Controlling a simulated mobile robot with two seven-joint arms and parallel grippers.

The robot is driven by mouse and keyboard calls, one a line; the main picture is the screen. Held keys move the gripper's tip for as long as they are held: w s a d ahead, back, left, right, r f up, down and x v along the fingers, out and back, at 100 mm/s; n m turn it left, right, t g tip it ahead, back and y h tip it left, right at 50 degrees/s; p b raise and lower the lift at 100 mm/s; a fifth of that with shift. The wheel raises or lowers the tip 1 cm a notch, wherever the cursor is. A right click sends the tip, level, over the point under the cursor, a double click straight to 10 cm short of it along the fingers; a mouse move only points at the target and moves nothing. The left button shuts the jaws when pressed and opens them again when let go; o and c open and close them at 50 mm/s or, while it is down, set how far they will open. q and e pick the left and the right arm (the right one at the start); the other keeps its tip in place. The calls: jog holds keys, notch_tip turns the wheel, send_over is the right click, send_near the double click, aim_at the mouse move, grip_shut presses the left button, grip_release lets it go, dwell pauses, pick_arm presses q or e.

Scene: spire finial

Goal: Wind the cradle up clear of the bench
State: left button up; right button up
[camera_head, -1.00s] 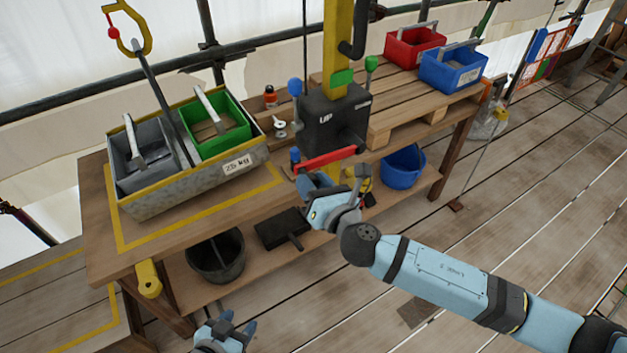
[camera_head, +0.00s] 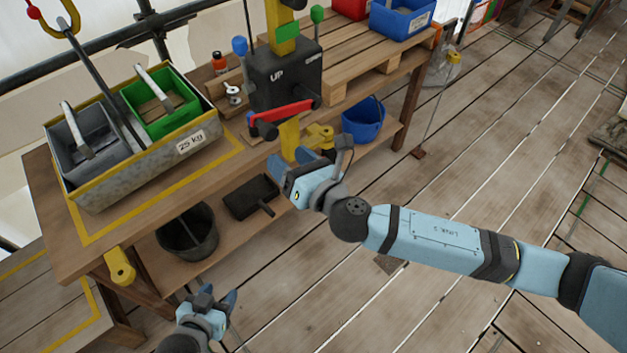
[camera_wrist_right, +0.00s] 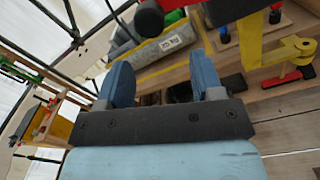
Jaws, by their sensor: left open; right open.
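The cradle (camera_head: 120,180), a galvanised trough with a yellow rim and a "25 kg" label, rests on the bench (camera_head: 190,200) inside a yellow outline. A grey bar rises from it towards a yellow hook (camera_head: 50,15). The black winch box (camera_head: 285,80), marked "UP", stands right of it with a red crank (camera_head: 282,112). My right gripper (camera_head: 290,165) is open just below the crank, apart from it. In the right wrist view its spread fingers (camera_wrist_right: 163,80) are empty, and the cradle (camera_wrist_right: 165,45) shows beyond. My left gripper (camera_head: 220,298) is open, low in front of the bench.
A grey bin (camera_head: 85,145) and a green bin (camera_head: 160,105) sit in the cradle. Blue (camera_head: 240,46) and green (camera_head: 317,14) knobs flank the winch post. A black bucket (camera_head: 188,235) and blue bucket (camera_head: 363,120) are on the lower shelf.

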jog(key=b+v, duration=0.1)
jog(key=v, duration=0.7)
